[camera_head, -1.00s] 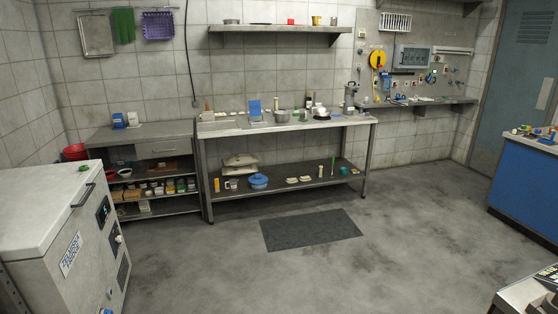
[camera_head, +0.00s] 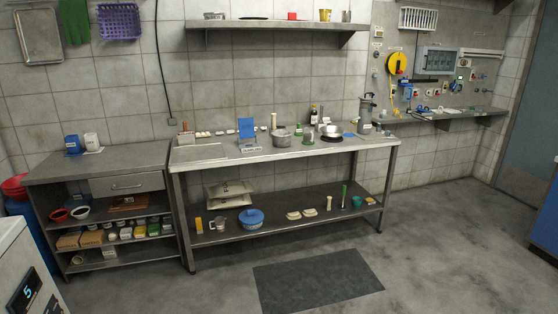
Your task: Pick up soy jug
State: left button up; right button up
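No object is clearly readable as the soy jug at this distance. A dark bottle (camera_head: 314,116) with a pale label stands toward the back of the steel table (camera_head: 240,153). A tall grey jug-like vessel (camera_head: 366,110) stands near the table's right end. A clear measuring jug (camera_head: 220,224) sits on the table's lower shelf (camera_head: 275,226). Which of these, if any, is the soy jug, I cannot tell. Neither of my grippers is in view.
A dark mat (camera_head: 318,281) lies on open floor before the table. A shelving unit (camera_head: 100,168) stands left, a white appliance (camera_head: 22,262) at lower left. A wall shelf (camera_head: 275,26) hangs above; a blue counter (camera_head: 546,222) is at right.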

aim_at(308, 131)
jog(key=i, duration=1.85)
